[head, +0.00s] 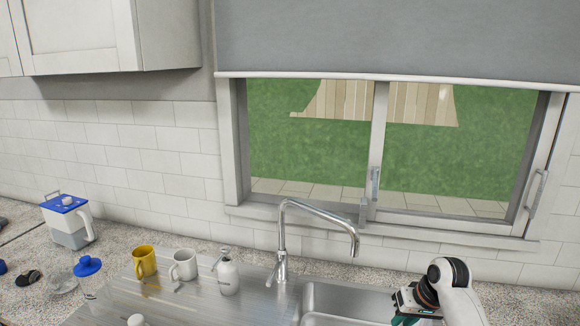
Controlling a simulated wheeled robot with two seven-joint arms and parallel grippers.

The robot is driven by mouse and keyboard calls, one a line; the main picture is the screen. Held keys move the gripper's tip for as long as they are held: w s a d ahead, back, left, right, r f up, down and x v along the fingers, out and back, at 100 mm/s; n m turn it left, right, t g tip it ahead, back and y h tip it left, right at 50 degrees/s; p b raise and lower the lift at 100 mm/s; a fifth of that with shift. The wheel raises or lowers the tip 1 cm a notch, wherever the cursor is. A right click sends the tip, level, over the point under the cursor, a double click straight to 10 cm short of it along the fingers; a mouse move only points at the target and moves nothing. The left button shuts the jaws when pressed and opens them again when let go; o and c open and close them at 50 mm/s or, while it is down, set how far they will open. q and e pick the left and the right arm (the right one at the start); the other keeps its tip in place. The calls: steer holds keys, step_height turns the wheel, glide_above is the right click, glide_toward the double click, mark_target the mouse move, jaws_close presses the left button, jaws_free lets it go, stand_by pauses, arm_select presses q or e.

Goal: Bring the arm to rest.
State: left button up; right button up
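My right arm shows at the bottom right, over the right part of the sink, as a white link with a black and orange joint. Its end, a dark block with a teal part (405,319), is cut off by the bottom edge. Its fingertips cannot be made out, so I cannot tell whether that gripper is open or shut, or holds anything. My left gripper is not in view.
The steel sink (340,300) has a tall faucet (318,212). Left of it stand a soap dispenser (228,277), a white mug (184,266) and a yellow mug (145,262). A blue-lidded jug (70,222) stands at the far left. A window is behind.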

steer(key=shift+n+h, duration=0.7)
steer(key=shift+h, duration=0.1)
steer(key=s+a+f, duration=0.1)
steer(key=s+f, duration=0.2)
steer(key=s, duration=0.2)
steer(key=s+a+f, duration=0.1)
steer(key=s+f, duration=0.2)
steer(key=s, duration=0.3)
steer(key=s+a+f, duration=0.2)
steer(key=s+f, duration=0.2)
steer(key=s, duration=0.1)
steer(key=shift+s+a, duration=0.1)
steer(key=shift+s, duration=0.25)
steer(key=s+a+r, duration=0.1)
steer(key=s, duration=0.8)
steer(key=s+a+r, duration=0.1)
steer(key=s+r, duration=0.1)
steer(key=s, duration=0.8)
step_height(320, 180, down, 34)
steer(key=s+b, duration=0.2)
steer(key=b, duration=0.3)
steer(key=s+d+f+n+g+h+b, duration=0.1)
steer(key=s+f+b, duration=0.3)
steer(key=s+f, duration=1.1)
step_height(320, 180, down, 3)
steer(key=shift+s+d+r+g, duration=0.25)
steer(key=shift+d+g, duration=0.25)
steer(key=shift+d, duration=0.4)
